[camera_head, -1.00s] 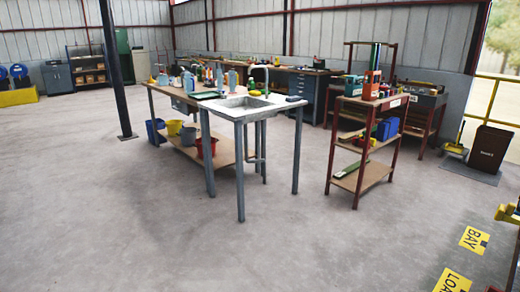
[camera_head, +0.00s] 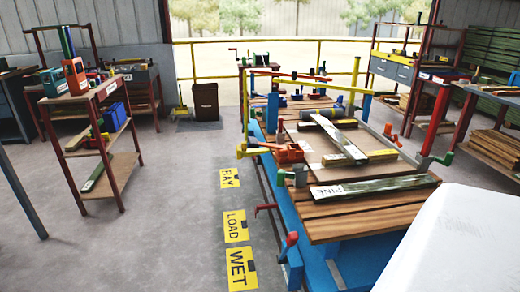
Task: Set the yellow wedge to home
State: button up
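I cannot make out a yellow wedge for certain. A small yellow piece (camera_head: 257,151) sits at the left edge of the blue-framed cart (camera_head: 372,262), beside an orange-red clamp-like part (camera_head: 288,153). It is too small to tell whether it is a wedge. The cart carries wooden boards (camera_head: 350,216), loose planks and a board marked PINE (camera_head: 375,187). A green-handled clamp (camera_head: 435,160) is at its right edge. My gripper is not in view.
A red-framed shelf rack (camera_head: 110,165) stands at the left. A brown bin (camera_head: 206,101) is by the yellow railing (camera_head: 200,60). Floor signs read WET (camera_head: 240,268), LOAD and BAY. Floor between rack and cart is clear. An unidentified white surface (camera_head: 450,245) fills the lower right.

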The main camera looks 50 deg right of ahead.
aim_at(242, 150)
jog(key=i+j+z, duration=0.15)
jog(key=z, duration=0.2)
jog(key=i+j+z, duration=0.15)
jog(key=z, duration=0.15)
jog(key=i+j+z, duration=0.1)
jog(key=j+z, duration=0.25)
jog(key=i+j+z, duration=0.15)
jog(key=j+z, duration=0.15)
jog(key=i+j+z, duration=0.15)
jog(key=j+z, duration=0.2)
jog(key=i+j+z, duration=0.2)
jog(key=i+j, duration=1.6)
jog(key=i, duration=0.15)
